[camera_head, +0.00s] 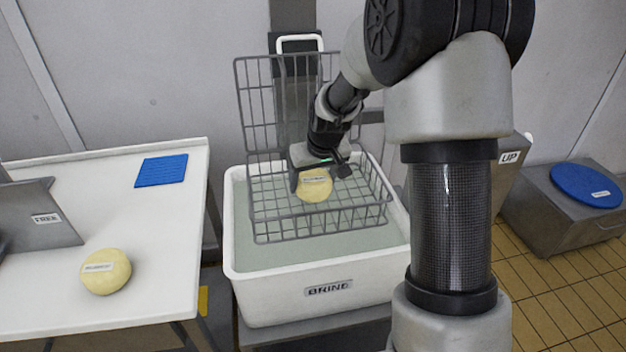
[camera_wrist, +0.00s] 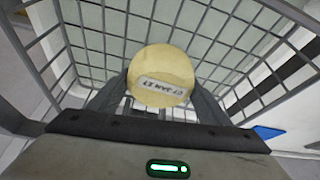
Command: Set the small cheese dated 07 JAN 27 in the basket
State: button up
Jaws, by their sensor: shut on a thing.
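A small round pale-yellow cheese (camera_head: 314,186) with a white label is in the wire basket (camera_head: 318,235), low between its walls. My gripper (camera_head: 320,172) reaches down into the basket and is shut on this cheese. In the wrist view the cheese (camera_wrist: 161,76) sits between the two fingers, and its label appears upside down, reading like 07 JAN 27. I cannot tell whether the cheese touches the basket floor. A second pale cheese (camera_head: 106,271) with a label too small to read lies on the white table at left.
The basket hangs in a white tub marked BRINE (camera_head: 328,287) with greenish liquid. The white table (camera_head: 160,225) holds a blue mat (camera_head: 162,171) and a grey stand marked FREE (camera_head: 45,217). A blue disc (camera_head: 585,185) lies on a metal box at right, near an UP sign (camera_head: 510,157).

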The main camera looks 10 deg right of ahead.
jog(key=shift+f+b, duration=0.6)
jog(key=shift+f, duration=0.15)
dwell(0.4)
jog(key=o, duration=1.4)
jog(key=shift+o, duration=0.2)
jog(key=shift+r+p, duration=2.35)
jog(key=shift+r, duration=1.15)
